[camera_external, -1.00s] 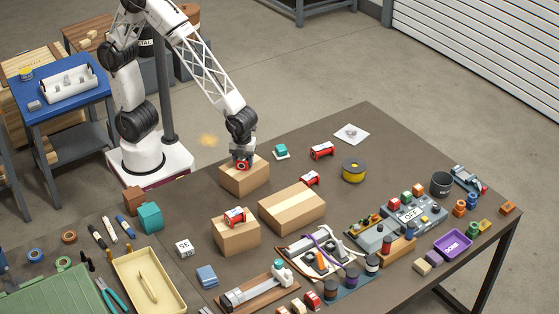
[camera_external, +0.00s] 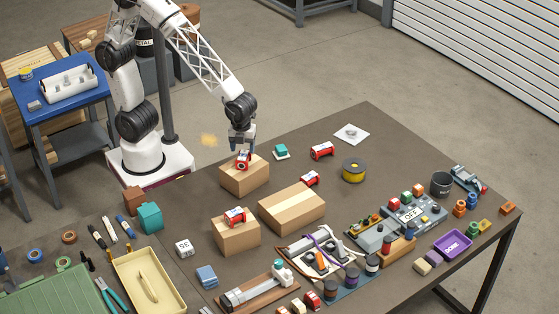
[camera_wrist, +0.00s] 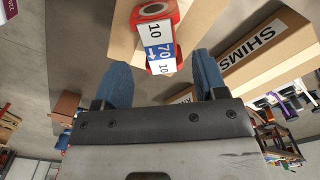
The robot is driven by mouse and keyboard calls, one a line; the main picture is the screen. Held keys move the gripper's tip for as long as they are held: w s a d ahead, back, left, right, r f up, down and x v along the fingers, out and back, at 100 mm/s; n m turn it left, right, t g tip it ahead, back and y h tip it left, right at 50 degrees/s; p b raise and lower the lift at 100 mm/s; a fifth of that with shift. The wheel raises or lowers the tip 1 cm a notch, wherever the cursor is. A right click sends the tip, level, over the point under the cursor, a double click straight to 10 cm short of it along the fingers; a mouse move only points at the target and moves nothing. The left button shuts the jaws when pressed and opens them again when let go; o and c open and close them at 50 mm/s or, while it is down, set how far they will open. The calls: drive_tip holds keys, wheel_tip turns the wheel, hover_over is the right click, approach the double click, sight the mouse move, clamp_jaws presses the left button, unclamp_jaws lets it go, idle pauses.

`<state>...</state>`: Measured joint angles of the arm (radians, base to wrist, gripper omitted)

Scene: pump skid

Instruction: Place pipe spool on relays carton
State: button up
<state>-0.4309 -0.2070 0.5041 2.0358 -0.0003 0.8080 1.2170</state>
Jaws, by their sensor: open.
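A red pipe spool with a white and blue label (camera_external: 243,160) rests on top of the rear cardboard carton (camera_external: 245,179). In the wrist view the spool (camera_wrist: 165,20) shows the numbers 10 and 70, with the carton top (camera_wrist: 124,38) under it. My gripper (camera_external: 241,146) is open just above this spool, its two blue fingers apart and the spool ahead of their tips (camera_wrist: 162,72). Another red spool (camera_external: 235,216) lies on the front carton (camera_external: 236,238). I cannot read which carton is marked relays.
A long carton (camera_external: 292,212) stands between; a carton marked SHIMS (camera_wrist: 262,52) shows in the wrist view. More red spools (camera_external: 321,150) (camera_external: 310,178) lie near it. The right-rear table is fairly clear.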

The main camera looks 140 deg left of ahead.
sight(243, 155)
wheel_tip(243, 155, up, 6)
drive_tip(key=shift+r, duration=0.2)
idle(0.7)
drive_tip(key=s+d+r+n+t, duration=0.1)
drive_tip(key=s+d+r+n, duration=0.1)
drive_tip(key=s+d+r, duration=0.45)
drive_tip(key=s+d+r+n, duration=0.1)
drive_tip(key=s+d+n, duration=0.15)
drive_tip(key=d, duration=0.65)
drive_tip(key=s+d+n+t, duration=0.1)
drive_tip(key=s+d+n, duration=0.3)
drive_tip(key=s+d, duration=0.4)
drive_tip(key=s+r, duration=0.1)
drive_tip(key=s, duration=0.3)
drive_tip(key=shift+s+d+t, duration=0.2)
drive_tip(key=shift+s+t, duration=0.05)
drive_tip(key=shift+t, duration=0.05)
